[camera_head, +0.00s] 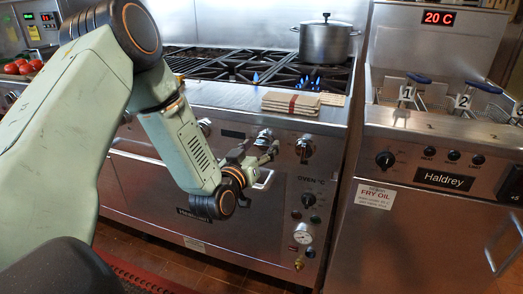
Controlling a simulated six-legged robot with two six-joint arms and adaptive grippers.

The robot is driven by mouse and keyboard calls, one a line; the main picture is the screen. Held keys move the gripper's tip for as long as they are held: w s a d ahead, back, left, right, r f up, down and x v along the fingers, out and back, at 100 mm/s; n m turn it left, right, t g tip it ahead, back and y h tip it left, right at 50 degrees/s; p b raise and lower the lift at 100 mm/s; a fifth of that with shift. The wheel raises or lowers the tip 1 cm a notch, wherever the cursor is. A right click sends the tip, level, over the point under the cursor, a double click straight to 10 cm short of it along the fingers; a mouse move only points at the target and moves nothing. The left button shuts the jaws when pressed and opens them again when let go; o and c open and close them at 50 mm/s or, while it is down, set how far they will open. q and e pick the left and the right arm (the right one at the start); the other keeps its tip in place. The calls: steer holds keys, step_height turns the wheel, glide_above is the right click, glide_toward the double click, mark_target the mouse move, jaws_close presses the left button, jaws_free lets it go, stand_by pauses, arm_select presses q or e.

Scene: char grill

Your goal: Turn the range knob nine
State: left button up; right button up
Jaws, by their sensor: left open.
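The steel range has a front panel (235,118) with a row of knobs. One knob (264,136) sits just above my left gripper, and a black knob (304,148) is to its right. Another knob (204,127) shows left of them, partly beside my left arm. I cannot read which one is number nine. My left gripper (264,160) is open and empty in front of the panel, just below the middle knob. I cannot tell whether it touches the knob. My right gripper is not in view.
A lidded pot (326,43) stands on the burners, with blue flames (256,77) nearby. A fryer (440,140) with numbered baskets stands at the right. Tomatoes (22,67) lie at the far left.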

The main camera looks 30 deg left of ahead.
arm_select(q)
steer(key=shift+w+a, duration=0.2)
steer(key=shift+w, duration=0.25)
steer(key=shift+d, duration=0.2)
steer(key=shift+c, duration=0.2)
steer(key=shift+a, duration=0.1)
steer(key=c, duration=1.1)
